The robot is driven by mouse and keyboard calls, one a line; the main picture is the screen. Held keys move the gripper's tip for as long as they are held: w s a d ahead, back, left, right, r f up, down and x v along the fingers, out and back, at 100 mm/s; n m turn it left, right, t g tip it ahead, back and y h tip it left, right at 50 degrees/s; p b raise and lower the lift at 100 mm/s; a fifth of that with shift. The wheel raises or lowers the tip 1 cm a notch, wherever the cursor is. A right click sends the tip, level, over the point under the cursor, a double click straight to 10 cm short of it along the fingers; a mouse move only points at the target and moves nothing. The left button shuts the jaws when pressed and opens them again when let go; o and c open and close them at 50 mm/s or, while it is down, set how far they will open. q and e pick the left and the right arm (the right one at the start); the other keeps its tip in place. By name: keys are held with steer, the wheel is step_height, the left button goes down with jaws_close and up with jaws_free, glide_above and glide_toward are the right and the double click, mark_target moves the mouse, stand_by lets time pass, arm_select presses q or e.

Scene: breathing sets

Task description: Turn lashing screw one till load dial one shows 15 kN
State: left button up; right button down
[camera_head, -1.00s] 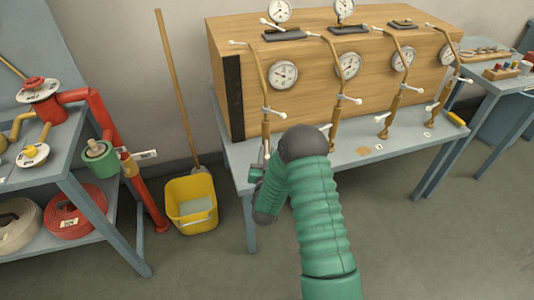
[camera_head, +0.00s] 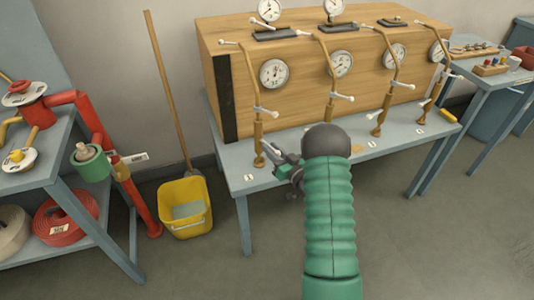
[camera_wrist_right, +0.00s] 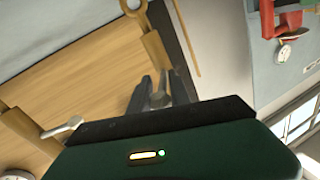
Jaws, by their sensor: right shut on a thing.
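Lashing screw one (camera_head: 258,143) is the leftmost brass screw at the front of the wooden box, standing upright on the bench. Its brass body also shows in the right wrist view (camera_wrist_right: 154,48). My right gripper (camera_head: 275,156) is beside its lower part, coming from the right. In the right wrist view, the two dark fingers (camera_wrist_right: 160,90) are shut on a short grey handle bar (camera_wrist_right: 158,99) of the screw. Load dial one (camera_head: 273,74) is the leftmost round white dial on the box front; its numbers are too small to read. My left gripper is out of view.
More lashing screws (camera_head: 331,103) and dials stand to the right along the wooden box (camera_head: 300,105). A yellow bucket (camera_head: 186,222) with a wooden handle stands on the floor left. A red pipe (camera_head: 100,135) stands farther left.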

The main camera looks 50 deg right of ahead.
steer(key=shift+d+n+t+y+b, duration=0.1)
steer(key=shift+d+n+y, duration=0.35)
steer(key=shift+y, duration=0.35)
steer(key=shift+d+n+t+y+b, duration=0.1)
steer(key=shift+d+n+y, duration=0.15)
steer(key=shift+n+y, duration=0.45)
steer(key=shift+d+n+t+y+b, duration=0.1)
steer(key=shift+d+n+y, duration=0.25)
steer(key=shift+y, duration=0.55)
steer(key=c, duration=1.2)
jaws_free()
steer(key=s+p, duration=0.2)
steer(key=s, duration=1.4)
steer(key=shift+s+d, duration=0.2)
steer(key=shift+s, duration=0.2)
